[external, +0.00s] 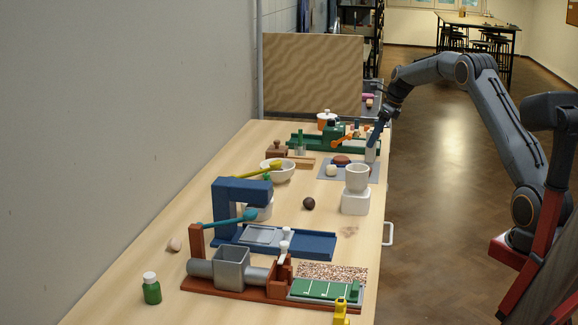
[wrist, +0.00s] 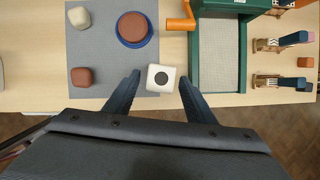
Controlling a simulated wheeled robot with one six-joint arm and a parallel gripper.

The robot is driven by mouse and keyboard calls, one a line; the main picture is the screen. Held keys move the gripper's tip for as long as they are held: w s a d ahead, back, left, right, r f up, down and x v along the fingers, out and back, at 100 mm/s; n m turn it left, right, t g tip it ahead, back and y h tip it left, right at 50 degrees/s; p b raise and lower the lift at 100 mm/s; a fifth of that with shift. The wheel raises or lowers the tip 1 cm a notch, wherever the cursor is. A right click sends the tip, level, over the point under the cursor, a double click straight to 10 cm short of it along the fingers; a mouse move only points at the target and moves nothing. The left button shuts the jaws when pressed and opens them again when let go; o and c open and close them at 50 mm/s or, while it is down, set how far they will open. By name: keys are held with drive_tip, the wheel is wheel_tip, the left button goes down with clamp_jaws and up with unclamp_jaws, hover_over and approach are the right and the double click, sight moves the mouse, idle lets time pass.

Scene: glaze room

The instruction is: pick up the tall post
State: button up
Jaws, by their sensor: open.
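The tall post appears in the wrist view as a pale, square-topped block (wrist: 160,78) with a dark round spot on top. It stands at the mat's right edge, near the table's front edge. In the external view it is a narrow pale upright (external: 371,155) below my gripper (external: 374,138). In the wrist view my gripper (wrist: 159,80) is open, with one dark finger on each side of the post. Small gaps show between the fingers and the post. The post's lower part is hidden from above.
Left of the post, the grey mat (wrist: 110,58) holds a round brown piece on blue (wrist: 133,28), a cream piece (wrist: 78,17) and a reddish-brown block (wrist: 82,76). A green tray (wrist: 244,75) with an orange handle (wrist: 181,24) lies close on the right.

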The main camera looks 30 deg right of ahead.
sight(370, 154)
drive_tip(key=shift+x, duration=1.55)
clamp_jaws()
